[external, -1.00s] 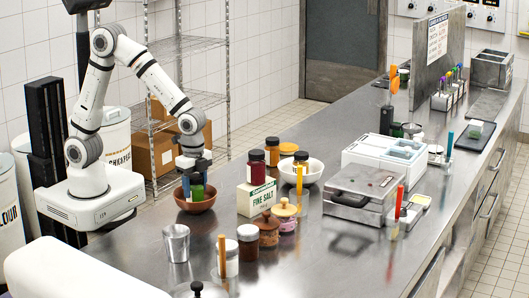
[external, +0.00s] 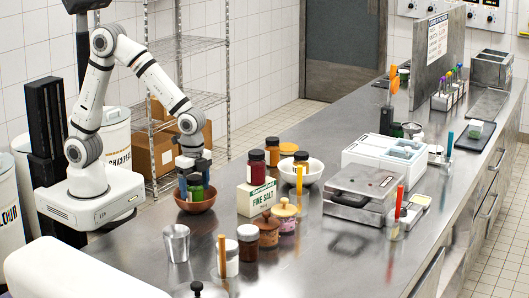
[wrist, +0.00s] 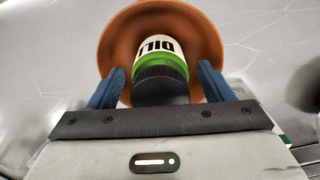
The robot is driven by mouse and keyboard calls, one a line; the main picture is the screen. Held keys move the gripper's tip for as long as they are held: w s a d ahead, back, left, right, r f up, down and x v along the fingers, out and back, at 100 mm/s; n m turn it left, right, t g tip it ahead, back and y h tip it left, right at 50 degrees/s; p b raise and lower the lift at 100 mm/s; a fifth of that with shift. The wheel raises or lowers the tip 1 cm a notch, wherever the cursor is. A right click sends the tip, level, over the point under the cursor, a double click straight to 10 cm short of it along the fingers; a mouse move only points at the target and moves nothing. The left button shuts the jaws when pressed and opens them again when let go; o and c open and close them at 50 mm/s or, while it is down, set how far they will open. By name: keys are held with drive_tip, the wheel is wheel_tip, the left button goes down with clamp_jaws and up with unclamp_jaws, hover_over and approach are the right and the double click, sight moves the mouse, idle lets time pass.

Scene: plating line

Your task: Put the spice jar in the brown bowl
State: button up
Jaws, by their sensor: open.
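The spice jar (wrist: 158,68) has a black lid, a green band and a label reading "DILL" in the wrist view. It is inside the brown bowl (wrist: 112,42), and it also shows as a green shape in the external view (external: 197,192). The brown bowl (external: 205,206) stands on the steel counter in front of my base. My gripper (wrist: 163,85) is open, with a blue finger on each side of the jar and a gap beside it. In the external view my gripper (external: 193,185) points down over the bowl. The jar's base is hidden.
A steel cup (external: 176,243) stands in front of the bowl. A fine salt box (external: 257,199), lidded jars (external: 268,230) and a white bowl (external: 311,175) stand to its right. The counter just behind the brown bowl looks clear.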

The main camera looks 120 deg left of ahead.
wheel_tip(320, 180, up, 12)
drive_tip(key=shift+f, duration=0.2)
drive_tip(key=s+d+n+t, duration=0.1)
drive_tip(key=s+d, duration=0.4)
drive_tip(key=s, duration=0.3)
drive_tip(key=s+d+t, duration=0.2)
drive_tip(key=s+d, duration=0.2)
drive_tip(key=s, duration=0.5)
drive_tip(key=shift+s+d+n, duration=0.2)
drive_tip(key=shift+d+n, duration=0.15)
drive_tip(key=shift+n, duration=0.05)
